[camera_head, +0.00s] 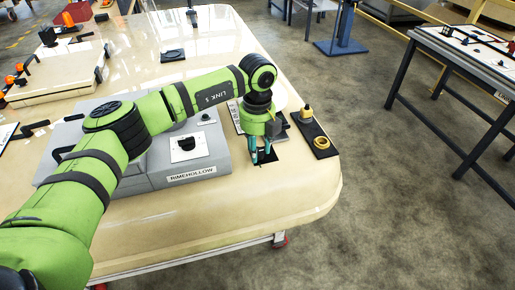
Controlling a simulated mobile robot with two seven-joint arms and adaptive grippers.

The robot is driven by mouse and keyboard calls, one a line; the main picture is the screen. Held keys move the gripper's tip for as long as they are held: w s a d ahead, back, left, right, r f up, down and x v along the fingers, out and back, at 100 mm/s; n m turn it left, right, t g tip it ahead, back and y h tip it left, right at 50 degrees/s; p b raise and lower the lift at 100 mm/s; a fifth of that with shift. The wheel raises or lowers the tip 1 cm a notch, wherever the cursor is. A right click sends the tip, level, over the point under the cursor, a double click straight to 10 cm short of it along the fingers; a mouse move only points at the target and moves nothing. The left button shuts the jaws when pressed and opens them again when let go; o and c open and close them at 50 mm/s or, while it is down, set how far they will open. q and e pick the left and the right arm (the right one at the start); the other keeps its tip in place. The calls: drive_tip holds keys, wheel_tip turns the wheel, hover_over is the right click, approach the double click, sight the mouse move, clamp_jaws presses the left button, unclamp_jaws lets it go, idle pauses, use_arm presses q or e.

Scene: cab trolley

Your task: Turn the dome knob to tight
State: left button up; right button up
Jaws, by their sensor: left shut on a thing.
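My left gripper (262,157) points down at a small dark plate (266,156) near the right end of the pale table. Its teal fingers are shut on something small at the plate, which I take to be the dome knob. The knob is mostly hidden by the fingers, so its turn and any markings cannot be read. My right gripper is not in view.
A grey case labelled RIMEHOLLOW (190,175) lies under my left arm. Right of the gripper, a black board (313,129) carries a yellow ring (321,142) and a yellow-based piece (306,112). The table's front right corner (310,195) is bare.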

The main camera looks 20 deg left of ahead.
sight(259, 149)
use_arm(q)
drive_tip(key=shift+w+r+m+b, duration=0.15)
drive_tip(key=shift+m+b, duration=0.45)
drive_tip(key=shift+m, duration=0.25)
drive_tip(key=shift+w+r+m+b, duration=0.15)
drive_tip(key=shift+m+b, duration=0.4)
drive_tip(key=shift+m, duration=0.3)
drive_tip(key=shift+m+b, duration=0.95)
drive_tip(key=shift+m, duration=0.65)
idle(2.0)
drive_tip(key=o, duration=1.1)
drive_tip(key=shift+o, duration=0.2)
drive_tip(key=shift+f, duration=0.25)
drive_tip(key=shift+r, duration=0.2)
wheel_tip(259, 149, up, 12)
drive_tip(key=shift+f, duration=0.15)
